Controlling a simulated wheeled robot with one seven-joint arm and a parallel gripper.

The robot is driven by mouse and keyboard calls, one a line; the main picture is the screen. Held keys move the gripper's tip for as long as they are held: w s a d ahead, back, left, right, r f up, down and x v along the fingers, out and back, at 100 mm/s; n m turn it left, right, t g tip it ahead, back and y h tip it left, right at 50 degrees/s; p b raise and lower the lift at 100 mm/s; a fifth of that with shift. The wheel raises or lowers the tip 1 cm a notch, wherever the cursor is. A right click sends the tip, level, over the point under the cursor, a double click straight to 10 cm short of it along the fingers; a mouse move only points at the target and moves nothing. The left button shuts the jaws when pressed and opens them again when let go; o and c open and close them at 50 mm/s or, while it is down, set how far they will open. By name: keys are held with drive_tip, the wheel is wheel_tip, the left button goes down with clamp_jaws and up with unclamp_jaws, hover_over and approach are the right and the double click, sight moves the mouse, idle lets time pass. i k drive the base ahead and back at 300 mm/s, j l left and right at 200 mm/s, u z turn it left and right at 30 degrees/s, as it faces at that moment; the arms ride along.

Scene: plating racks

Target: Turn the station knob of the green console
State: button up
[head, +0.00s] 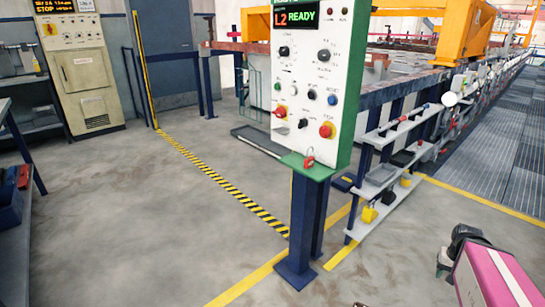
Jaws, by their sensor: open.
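The green console (343,95) stands near the middle of the head view, upright on a dark blue post. Its white front panel (303,75) carries a lit display (296,17) reading "L2 READY". Two black knobs, a left one (284,52) and a right one (324,55), sit on the upper panel. Smaller black, red, green and blue controls sit below them. The labels are too small to read, so I cannot tell which knob is the station knob. Part of my pink arm shows at the lower right, apart from the console. My gripper's fingers cannot be made out.
A beige cabinet (85,75) stands at the back left. A low shelf rack (385,190) with tools and a yellow item (369,214) stands just right of the console post. A long rail line runs off to the right. The floor (150,220) left of the console is clear.

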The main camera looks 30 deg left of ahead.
sight(284, 51)
drive_tip(key=u, duration=1.4)
drive_tip(key=j, duration=0.5)
